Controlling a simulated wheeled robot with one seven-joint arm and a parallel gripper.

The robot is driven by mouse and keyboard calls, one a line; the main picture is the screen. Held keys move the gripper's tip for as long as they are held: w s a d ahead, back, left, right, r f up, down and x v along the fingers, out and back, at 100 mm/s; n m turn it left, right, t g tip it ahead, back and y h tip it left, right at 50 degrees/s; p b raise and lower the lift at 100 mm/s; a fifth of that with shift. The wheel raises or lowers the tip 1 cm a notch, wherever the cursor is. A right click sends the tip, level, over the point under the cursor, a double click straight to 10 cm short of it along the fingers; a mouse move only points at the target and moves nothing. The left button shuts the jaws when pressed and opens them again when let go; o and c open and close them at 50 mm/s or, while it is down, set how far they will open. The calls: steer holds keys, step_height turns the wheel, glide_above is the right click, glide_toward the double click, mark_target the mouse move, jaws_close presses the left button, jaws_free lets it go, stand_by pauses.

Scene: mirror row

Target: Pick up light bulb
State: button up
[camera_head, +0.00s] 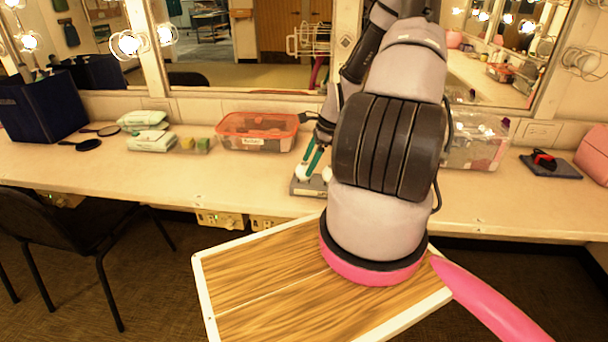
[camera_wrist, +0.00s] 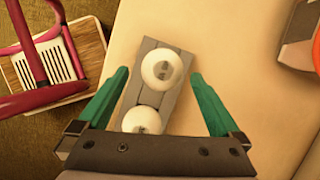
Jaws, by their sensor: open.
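Two round white light bulbs sit on a flat grey holder (camera_wrist: 178,102) on the counter. In the wrist view one bulb (camera_wrist: 162,69) is at the holder's upper part and the other bulb (camera_wrist: 141,121) is lower, nearer my gripper's palm. My gripper (camera_wrist: 160,80) is open, with one green finger on each side of the holder. No bulb is visibly clamped; the gap in height is hard to judge. In the head view my gripper (camera_head: 312,165) is over the grey holder (camera_head: 304,188), and my arm hides part of that area.
An orange-lidded clear box (camera_head: 257,131) stands behind, left of the gripper. Wipe packs (camera_head: 150,141), hand mirrors (camera_head: 82,145) and a dark blue box (camera_head: 42,108) are farther left. Right are a clear bin (camera_head: 478,143) and a dark case (camera_head: 550,166). A black chair (camera_head: 90,225) stands in front.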

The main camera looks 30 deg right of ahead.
mark_target(305, 170)
steer(key=shift+x, duration=2)
steer(key=shift+w+d, duration=0.1)
steer(key=shift+w, duration=0.05)
steer(key=c, duration=1.1)
